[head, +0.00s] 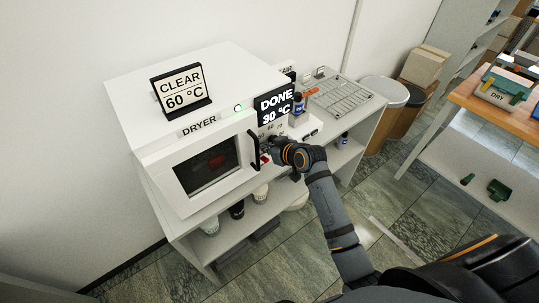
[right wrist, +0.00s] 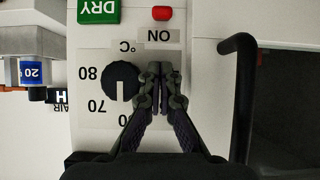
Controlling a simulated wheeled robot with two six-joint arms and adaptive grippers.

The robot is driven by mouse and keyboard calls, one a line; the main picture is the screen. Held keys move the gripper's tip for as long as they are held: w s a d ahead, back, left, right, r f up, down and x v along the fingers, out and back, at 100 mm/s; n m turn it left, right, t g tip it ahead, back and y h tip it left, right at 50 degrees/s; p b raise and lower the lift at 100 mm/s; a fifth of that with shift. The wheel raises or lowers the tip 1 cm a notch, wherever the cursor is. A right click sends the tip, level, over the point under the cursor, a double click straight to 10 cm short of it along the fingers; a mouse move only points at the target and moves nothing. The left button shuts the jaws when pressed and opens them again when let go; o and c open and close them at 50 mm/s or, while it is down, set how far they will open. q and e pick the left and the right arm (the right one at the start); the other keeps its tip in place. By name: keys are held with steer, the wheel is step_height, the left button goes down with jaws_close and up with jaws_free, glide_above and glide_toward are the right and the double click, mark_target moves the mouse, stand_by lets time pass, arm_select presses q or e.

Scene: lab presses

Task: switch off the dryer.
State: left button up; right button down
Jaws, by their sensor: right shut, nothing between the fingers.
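The white dryer (head: 150,160) stands at the left with its door shut. A green light (head: 238,108) glows on its front, and its display (head: 274,104) reads DONE 30 °C. My right gripper (head: 274,143) is shut and empty at the control panel, right of the black door handle (head: 253,150). In the right wrist view, the closed fingers (right wrist: 160,72) are in front of the panel, just beside the black dial (right wrist: 121,82). An ON label (right wrist: 159,37) and a red part (right wrist: 161,13) show beyond the tips. Whatever lies behind the fingers is hidden. Contact cannot be told.
A CLEAR 60 °C sign (head: 181,90) stands on the dryer. Jars are on the shelf below. A wooden table (head: 480,100) is at the far right; floor between is open.

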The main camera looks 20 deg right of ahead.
mark_target(265, 159)
steer(key=f, duration=0.1)
steer(key=s, duration=0.1)
steer(key=f, duration=0.1)
steer(key=shift+s+d+f, duration=0.15)
steer(key=shift+d+f, duration=0.1)
steer(key=shift+f, duration=0.05)
steer(key=shift+f+p, duration=0.3)
steer(key=shift+f, duration=0.2)
